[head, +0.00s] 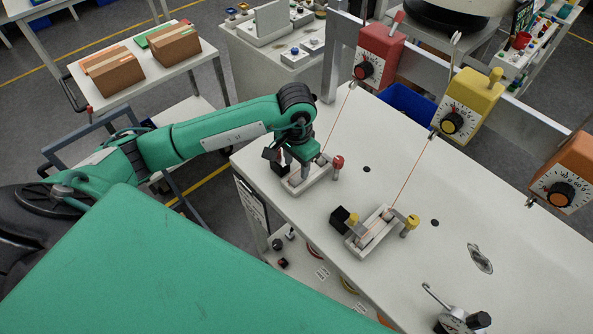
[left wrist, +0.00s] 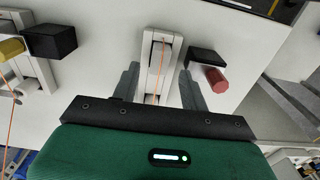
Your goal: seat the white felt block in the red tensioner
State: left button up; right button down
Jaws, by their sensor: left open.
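The red tensioner (head: 380,52) has a black dial and hangs on the rail; an orange thread runs from it down to a white fixture (head: 314,178) with a red knob (head: 337,161). The left wrist view shows this fixture (left wrist: 147,52) with its red knob (left wrist: 215,80) and black block (left wrist: 206,56). My left gripper (head: 291,165) is low over the fixture, its fingers (left wrist: 160,85) apart on either side of it with nothing held. I cannot clearly pick out the white felt block from the pale fixture. My right gripper is out of view.
A similar fixture (head: 381,222) with a yellow knob (head: 411,222) stands nearby, threaded to the yellow tensioner (head: 470,95). An orange tensioner (head: 566,165) hangs at right. A blue bin (head: 408,108) is behind.

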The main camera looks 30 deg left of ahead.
aim_at(297, 174)
pick_arm(q)
notch_tip(297, 174, up, 9)
jog(key=b, duration=0.2)
jog(key=shift+f+b, duration=0.15)
jog(key=shift+b, duration=0.25)
